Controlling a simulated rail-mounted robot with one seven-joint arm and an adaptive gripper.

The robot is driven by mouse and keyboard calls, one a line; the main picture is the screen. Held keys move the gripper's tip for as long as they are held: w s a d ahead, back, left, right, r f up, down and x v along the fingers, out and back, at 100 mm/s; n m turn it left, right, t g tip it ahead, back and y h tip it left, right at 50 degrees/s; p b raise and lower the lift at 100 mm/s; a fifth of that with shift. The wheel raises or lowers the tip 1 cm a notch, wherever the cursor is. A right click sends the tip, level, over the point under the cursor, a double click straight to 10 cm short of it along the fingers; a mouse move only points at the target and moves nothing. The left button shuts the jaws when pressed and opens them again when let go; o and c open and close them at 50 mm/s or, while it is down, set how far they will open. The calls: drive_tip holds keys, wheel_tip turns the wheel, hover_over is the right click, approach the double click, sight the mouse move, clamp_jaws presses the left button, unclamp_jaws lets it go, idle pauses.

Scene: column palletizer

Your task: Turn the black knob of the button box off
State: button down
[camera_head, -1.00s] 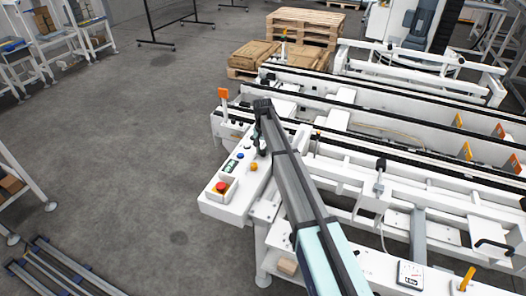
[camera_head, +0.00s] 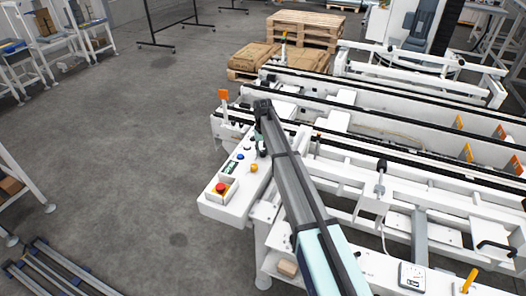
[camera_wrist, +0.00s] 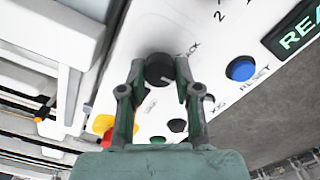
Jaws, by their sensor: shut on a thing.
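The white button box (camera_head: 222,195) stands at the near left end of the conveyor frame, with a red emergency button, a yellow button and a blue button on top. In the wrist view its panel (camera_wrist: 208,50) fills the middle. The round black knob (camera_wrist: 159,69) sits between the two fingertips of my gripper (camera_wrist: 158,77), which is shut on it. A light pointer line shows on the knob, but its exact setting is hard to read. In the head view my arm covers the knob, and my gripper (camera_head: 261,142) is mostly hidden at the panel.
The blue button (camera_wrist: 241,68) and a lit green display (camera_wrist: 298,35) are to the right of the knob. The conveyor rails (camera_head: 350,135) lie to the right; open floor (camera_head: 130,150) lies left.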

sight(263, 152)
drive_tip(key=c, duration=0.8)
unclamp_jaws()
wheel_tip(263, 152, up, 12)
